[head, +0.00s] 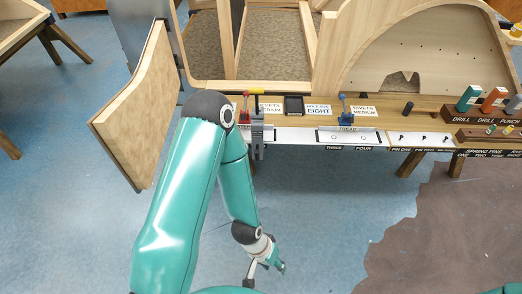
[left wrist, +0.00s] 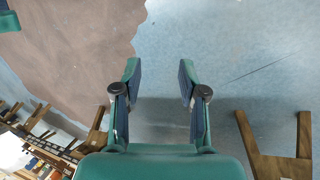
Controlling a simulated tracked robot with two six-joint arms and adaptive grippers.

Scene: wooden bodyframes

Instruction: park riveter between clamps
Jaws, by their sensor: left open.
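My left gripper (head: 266,274) is low in front of the bench in the head view, apart from it. In the left wrist view its two fingers (left wrist: 159,75) stand apart with only floor between them. A grey tool with a yellow top (head: 257,128) stands at the bench's front edge, its lower part hanging over. A small red tool (head: 244,108) is just left of it. A small blue tool (head: 345,110) stands further right. I cannot tell for sure which of these is the riveter and which are clamps. My right gripper is not in view.
A curved wooden panel (head: 140,110) juts out left of my arm. Blue floor (head: 330,215) lies open before the bench, with a brown patch (head: 440,240) at right.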

